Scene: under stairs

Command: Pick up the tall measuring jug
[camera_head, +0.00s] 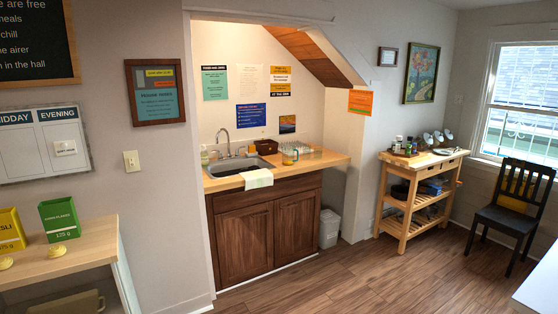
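I cannot pick out a tall measuring jug for certain. A small clear vessel with a yellowish tint (289,156) stands on the wooden counter (330,161), right of the sink (237,167); it is too small to tell whether it is a measuring jug. Several clear glasses (313,152) stand beside it. A small clear container (205,157) stands at the counter's left end. Neither of my grippers is in view.
A brown basket (266,147) sits behind the sink, and a cloth (258,179) hangs over the counter front. A wooden trolley (411,201) and black chair (510,214) stand right. A side table (70,250) holds a green box (60,219). The middle floor is clear.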

